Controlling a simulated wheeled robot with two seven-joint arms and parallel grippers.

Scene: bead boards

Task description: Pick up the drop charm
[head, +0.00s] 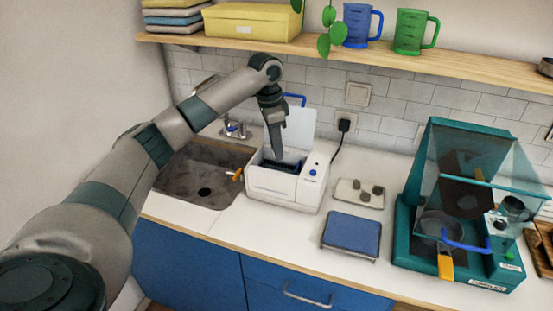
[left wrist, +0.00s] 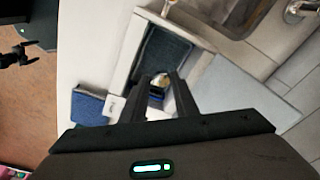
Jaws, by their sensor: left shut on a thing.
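My left gripper (head: 277,158) reaches down into the open white box (head: 285,188) on the counter. In the left wrist view the two fingertips (left wrist: 160,88) are closed on a small shiny gold-and-pale piece, which looks like the drop charm (left wrist: 161,79). The fingers hide part of it, so its full shape cannot be told. Just beyond it is the box's dark blue-grey inside (left wrist: 165,55). In the head view the charm is hidden by the gripper and the box wall. My right gripper does not show.
The box's raised lid (head: 299,125) stands behind the gripper. A sink (head: 203,172) lies to the left. To the right are a small tray (head: 345,198) with dark pieces, a blue pad (head: 351,233) and a teal machine (head: 408,240) with a clear cover. A shelf (head: 340,53) runs above.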

